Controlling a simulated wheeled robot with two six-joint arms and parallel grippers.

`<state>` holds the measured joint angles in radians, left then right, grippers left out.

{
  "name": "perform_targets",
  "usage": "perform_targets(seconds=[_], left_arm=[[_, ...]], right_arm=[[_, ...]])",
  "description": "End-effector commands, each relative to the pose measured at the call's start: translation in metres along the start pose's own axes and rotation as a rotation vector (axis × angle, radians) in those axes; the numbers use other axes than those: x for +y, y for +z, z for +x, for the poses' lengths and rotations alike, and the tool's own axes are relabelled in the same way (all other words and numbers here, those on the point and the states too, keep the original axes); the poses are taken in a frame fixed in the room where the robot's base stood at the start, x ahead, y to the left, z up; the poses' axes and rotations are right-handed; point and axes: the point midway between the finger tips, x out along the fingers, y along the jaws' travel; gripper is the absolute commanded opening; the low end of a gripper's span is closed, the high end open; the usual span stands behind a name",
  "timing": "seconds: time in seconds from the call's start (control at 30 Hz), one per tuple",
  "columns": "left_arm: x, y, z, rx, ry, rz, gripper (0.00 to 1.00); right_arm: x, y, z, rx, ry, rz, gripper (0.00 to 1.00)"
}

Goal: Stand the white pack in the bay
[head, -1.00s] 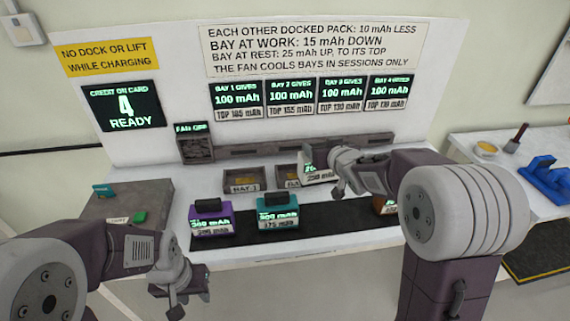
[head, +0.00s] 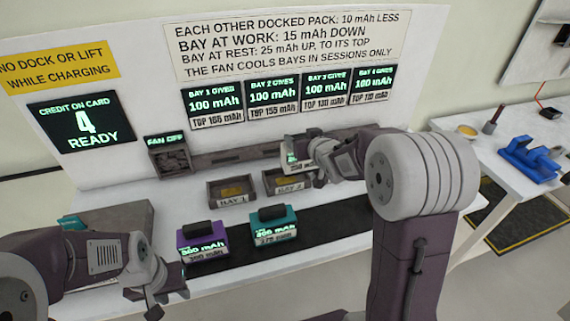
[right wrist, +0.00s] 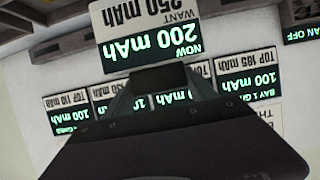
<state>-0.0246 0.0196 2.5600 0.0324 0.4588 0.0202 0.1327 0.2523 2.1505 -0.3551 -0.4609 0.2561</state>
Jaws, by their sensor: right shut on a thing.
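My right gripper (head: 318,160) is shut on the white pack (head: 291,158), held above and behind bay 2 (head: 288,183). In the right wrist view the white pack (right wrist: 150,38) shows upside down, reading 200 mAh now and 250 mAh wanted, with its black handle (right wrist: 160,78) between the fingers. Bay 1 (head: 232,193) and bay 2 look empty, with yellowish floors. Bays 3 and 4 are hidden behind my right arm. My left gripper (head: 160,294) hangs at the table's front left; its jaw opening is unclear.
A purple pack (head: 202,240) and a teal pack (head: 273,225) stand on the black mat (head: 335,218) before the bays. A side table with a blue rack (head: 530,158) stands at right.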

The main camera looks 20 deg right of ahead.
Motion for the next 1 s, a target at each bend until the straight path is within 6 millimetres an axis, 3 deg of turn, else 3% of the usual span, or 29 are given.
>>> perform_targets(seconds=[0.1,0.3,0.43,0.7,1.0], left_arm=[[0.0,0.001,0.006,0.0,0.0,0.0,0.36],[0.0,0.0,0.004,0.001,0.0,0.0,0.36],[0.0,0.0,0.004,0.001,0.0,0.0,0.36],[0.0,0.001,0.007,0.001,0.0,0.0,0.36],[0.0,0.001,0.01,0.001,0.0,0.0,0.36]], right_arm=[[-0.025,0.009,0.024,0.001,-0.005,-0.002,0.0],[-0.042,0.014,0.042,0.004,-0.001,-0.001,0.0],[-0.043,0.017,0.044,0.003,0.001,-0.001,0.0],[-0.042,0.051,0.058,0.003,0.001,-0.001,0.0],[-0.042,0.054,0.059,0.005,0.001,0.0,0.0]])
